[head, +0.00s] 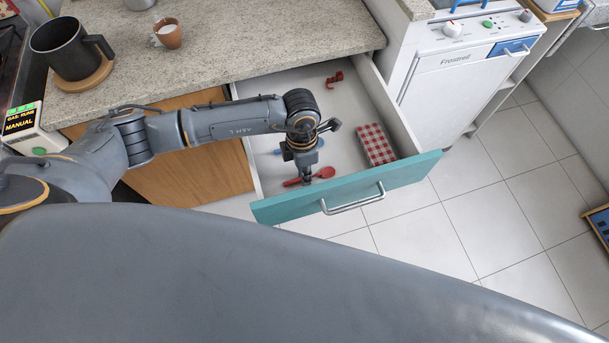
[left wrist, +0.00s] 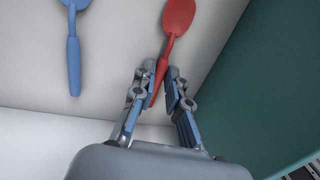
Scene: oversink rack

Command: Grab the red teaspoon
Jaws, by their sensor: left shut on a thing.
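The red teaspoon (head: 326,172) lies in the open drawer, near its teal front. In the left wrist view the red teaspoon (left wrist: 179,18) points its bowl away from me, with its handle between the two fingers. My left gripper (head: 306,178) reaches down into the drawer from above. In the left wrist view my left gripper (left wrist: 161,82) is shut on the handle, and the lower handle is partly hidden by the fingers. My right gripper is not in view.
A blue spoon (left wrist: 74,55) lies to the left of the red one. A red-and-white checked item (head: 376,145) and a small red object (head: 334,79) are also in the drawer (head: 345,110). The teal drawer front (head: 410,172) stands close by the gripper.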

